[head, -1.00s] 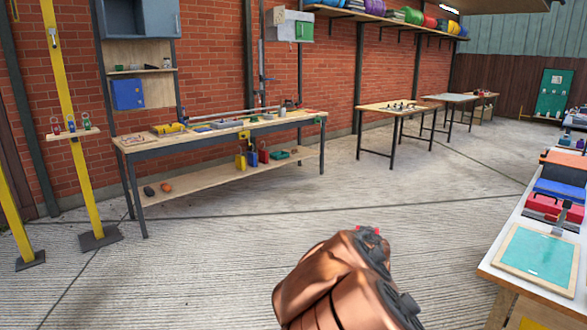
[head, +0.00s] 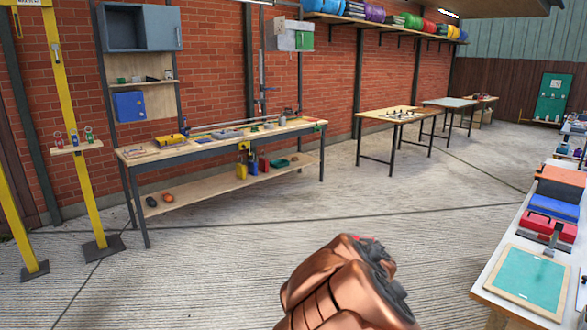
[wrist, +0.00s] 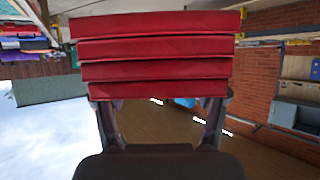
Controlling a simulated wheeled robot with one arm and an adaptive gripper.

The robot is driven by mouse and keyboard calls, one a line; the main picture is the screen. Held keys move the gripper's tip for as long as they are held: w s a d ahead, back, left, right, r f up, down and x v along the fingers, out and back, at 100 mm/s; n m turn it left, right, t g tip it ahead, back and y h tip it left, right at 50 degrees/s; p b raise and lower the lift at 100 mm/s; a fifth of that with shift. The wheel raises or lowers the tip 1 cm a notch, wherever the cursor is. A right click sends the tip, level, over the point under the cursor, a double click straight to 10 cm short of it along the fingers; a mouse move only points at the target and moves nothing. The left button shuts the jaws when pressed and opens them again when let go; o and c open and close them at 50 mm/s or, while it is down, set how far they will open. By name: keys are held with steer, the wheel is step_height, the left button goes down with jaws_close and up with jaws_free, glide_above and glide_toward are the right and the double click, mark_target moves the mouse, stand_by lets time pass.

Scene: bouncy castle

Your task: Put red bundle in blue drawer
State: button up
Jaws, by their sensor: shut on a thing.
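The red bundle (wrist: 155,48) is a stack of several flat, folded-looking red layers in the wrist view. My gripper (wrist: 160,104) is shut on its near edge, with one finger at each side. In the head view my copper-coloured arm (head: 345,290) hides the gripper and nearly all of the bundle; only a sliver of red shows at its far end. A blue box (head: 129,106) hangs on the wall panel above the long bench. Another blue box (head: 553,206) lies on the right table. I cannot tell which, if either, is the blue drawer.
The long workbench (head: 215,145) with a lower shelf stands along the brick wall. Yellow posts (head: 72,130) stand at the left. The right table (head: 478,292) holds a green-topped board (head: 528,278) and a red box (head: 547,226). The concrete floor between them is clear.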

step_height(320, 180, down, 10)
steer(key=w+n+y, duration=0.2)
steer(key=n+y, duration=0.1)
steer(key=v, duration=0.6)
steer(key=shift+s, duration=0.4)
steer(key=shift+a+f, duration=0.1)
steer(key=shift+f, duration=0.1)
